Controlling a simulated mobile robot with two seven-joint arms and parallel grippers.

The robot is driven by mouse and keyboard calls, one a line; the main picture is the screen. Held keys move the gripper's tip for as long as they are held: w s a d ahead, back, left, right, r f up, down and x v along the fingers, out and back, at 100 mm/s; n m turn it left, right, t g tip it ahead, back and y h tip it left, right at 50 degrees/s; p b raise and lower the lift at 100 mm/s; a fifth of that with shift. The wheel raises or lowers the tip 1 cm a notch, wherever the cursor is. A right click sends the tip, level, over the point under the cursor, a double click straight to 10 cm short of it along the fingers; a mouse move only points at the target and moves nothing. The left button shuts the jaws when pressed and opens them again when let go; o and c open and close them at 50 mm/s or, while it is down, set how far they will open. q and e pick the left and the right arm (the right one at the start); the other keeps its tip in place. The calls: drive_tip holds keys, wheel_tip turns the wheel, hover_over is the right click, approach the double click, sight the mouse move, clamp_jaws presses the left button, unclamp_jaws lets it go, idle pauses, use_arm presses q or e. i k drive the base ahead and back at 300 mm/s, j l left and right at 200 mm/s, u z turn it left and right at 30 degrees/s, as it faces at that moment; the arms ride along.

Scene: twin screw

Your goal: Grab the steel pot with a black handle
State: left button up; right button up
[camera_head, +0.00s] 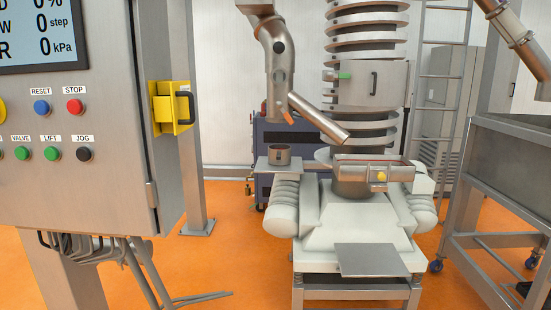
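A small steel pot (280,157) stands upright on a flat grey side plate (277,166), left of the machine's middle. A dark mark on its front may be its black handle, but it is too small to be sure. Its inside looks dark, and I cannot tell what it holds. Neither of my grippers shows in the head view, and nothing is touching the pot.
A control cabinet (110,140) with buttons and a yellow latch (172,107) fills the left foreground. Cables hang below it. The white machine (357,232) carries a spiral column (367,90) and angled pipe (318,117). A steel frame (510,140) stands right. Orange floor lies between.

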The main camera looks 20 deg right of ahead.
sight(279, 154)
drive_tip(key=i+l+z, duration=0.15)
drive_tip(key=i+l, duration=0.15)
drive_tip(key=i+l+z, duration=0.15)
drive_tip(key=i, duration=0.35)
drive_tip(key=i+l+z, duration=0.15)
drive_tip(key=i+l, duration=0.15)
drive_tip(key=i, duration=0.15)
